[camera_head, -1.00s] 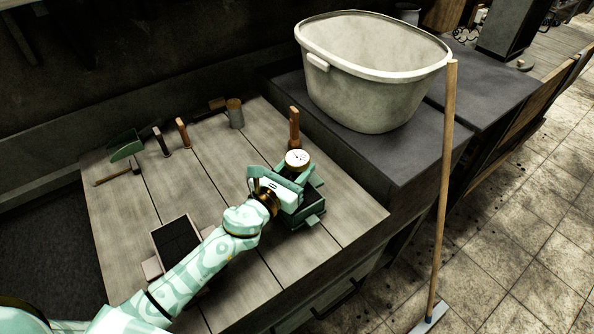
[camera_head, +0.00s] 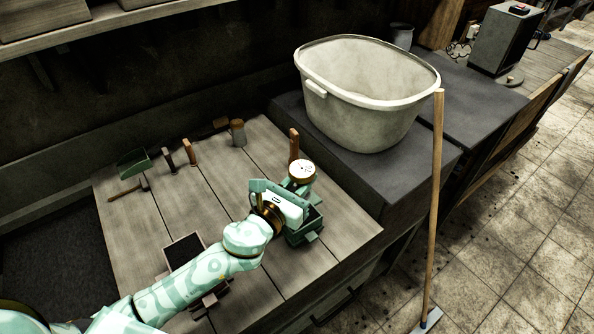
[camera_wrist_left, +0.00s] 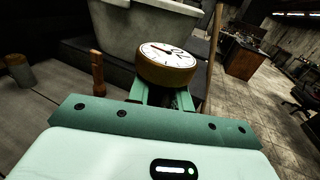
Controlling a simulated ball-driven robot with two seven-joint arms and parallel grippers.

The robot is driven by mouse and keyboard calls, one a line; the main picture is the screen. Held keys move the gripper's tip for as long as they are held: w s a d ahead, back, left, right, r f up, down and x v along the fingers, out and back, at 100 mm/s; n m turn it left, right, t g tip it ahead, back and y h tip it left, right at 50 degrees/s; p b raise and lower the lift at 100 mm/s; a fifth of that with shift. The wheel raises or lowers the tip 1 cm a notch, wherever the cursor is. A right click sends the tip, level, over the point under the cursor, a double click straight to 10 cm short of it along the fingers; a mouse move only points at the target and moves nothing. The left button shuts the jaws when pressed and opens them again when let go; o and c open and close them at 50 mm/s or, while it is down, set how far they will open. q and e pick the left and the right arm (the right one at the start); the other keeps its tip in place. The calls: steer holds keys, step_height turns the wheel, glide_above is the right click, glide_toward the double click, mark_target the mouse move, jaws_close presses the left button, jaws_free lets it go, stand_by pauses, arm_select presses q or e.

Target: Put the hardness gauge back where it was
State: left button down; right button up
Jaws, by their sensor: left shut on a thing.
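The hardness gauge (camera_head: 301,171) has a round white dial face in a brass-coloured case. My left gripper (camera_head: 290,188) is shut on it and holds it dial up, over or beside the small green open box (camera_head: 304,230) on the wooden bench. In the left wrist view the gauge (camera_wrist_left: 166,62) stands just beyond the gripper, between the green fingers (camera_wrist_left: 162,95). Its lower end is hidden by the gripper, so I cannot tell whether it touches anything. My right gripper is not in view.
A wooden handle (camera_head: 294,145) stands upright close behind the gauge. A large pale tub (camera_head: 368,95) sits on the dark ledge to the right, with a broom (camera_head: 436,190) leaning there. Several hand tools and a dark-topped block (camera_head: 184,251) lie on the bench (camera_head: 130,235).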

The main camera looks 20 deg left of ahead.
arm_select(q)
steer(key=shift+s+d+r+n+y, duration=0.55)
steer(key=shift+s+r+y, duration=0.55)
steer(key=shift+s+r, duration=2.4)
steer(key=s+a+f+n+y+b, duration=0.2)
steer(key=s+a+f+b, duration=0.3)
steer(key=a+f+b, duration=0.4)
steer(key=shift+s+t+y+b, duration=0.15)
steer(key=shift+t+y+b, duration=0.25)
steer(key=shift+y+b, duration=0.35)
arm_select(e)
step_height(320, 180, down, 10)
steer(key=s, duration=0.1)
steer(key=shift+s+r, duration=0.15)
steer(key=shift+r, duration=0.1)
arm_select(q)
steer(key=shift+r, duration=0.1)
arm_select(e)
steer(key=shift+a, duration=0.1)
